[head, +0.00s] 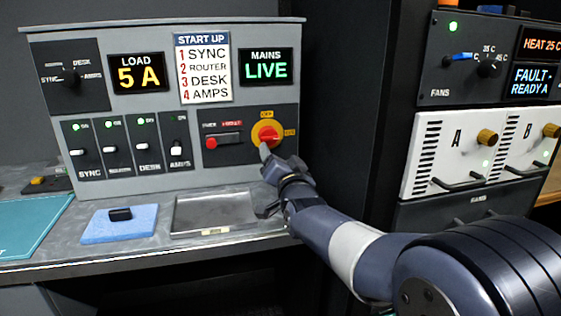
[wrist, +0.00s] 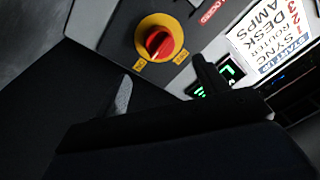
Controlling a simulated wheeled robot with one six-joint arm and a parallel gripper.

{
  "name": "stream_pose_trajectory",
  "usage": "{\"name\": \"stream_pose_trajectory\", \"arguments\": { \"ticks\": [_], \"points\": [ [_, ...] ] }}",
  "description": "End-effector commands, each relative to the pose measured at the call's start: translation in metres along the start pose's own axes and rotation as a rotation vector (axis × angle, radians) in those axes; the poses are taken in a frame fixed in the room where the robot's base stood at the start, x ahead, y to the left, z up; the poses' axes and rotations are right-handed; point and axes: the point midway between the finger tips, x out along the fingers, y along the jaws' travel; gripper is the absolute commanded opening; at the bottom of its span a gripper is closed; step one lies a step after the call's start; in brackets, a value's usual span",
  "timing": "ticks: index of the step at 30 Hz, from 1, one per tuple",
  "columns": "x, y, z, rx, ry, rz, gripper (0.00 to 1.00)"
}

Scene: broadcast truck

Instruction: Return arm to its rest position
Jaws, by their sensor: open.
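My gripper (head: 266,178) is open and empty. It is in front of the lower right of the grey control panel (head: 240,179), just below the red rotary switch (head: 267,135) on its yellow plate. In the wrist view, the red switch (wrist: 158,43) is beyond the two spread fingers (wrist: 163,82), and nothing is between them. Whether a fingertip touches the panel I cannot tell. My arm reaches in from the lower right of the head view.
The LOAD display (head: 138,73) reads 5 A and the MAINS display (head: 266,67) reads LIVE. Several breakers (head: 110,149) line the panel's left. A metal tray (head: 214,212) and blue pad (head: 120,223) lie on the counter. A rack (head: 460,151) with protruding knobs stands right.

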Motion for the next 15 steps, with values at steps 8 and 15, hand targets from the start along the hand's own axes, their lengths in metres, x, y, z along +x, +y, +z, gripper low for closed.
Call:
{"name": "stream_pose_trajectory", "arguments": {
  "ticks": [8, 15],
  "points": [
    [-0.0084, 0.0, 0.0002, 0.0, 0.0, 0.0, 0.69],
    [-0.0073, 0.0002, 0.0001, 0.0, 0.0, 0.0, 0.69]
  ]
}}
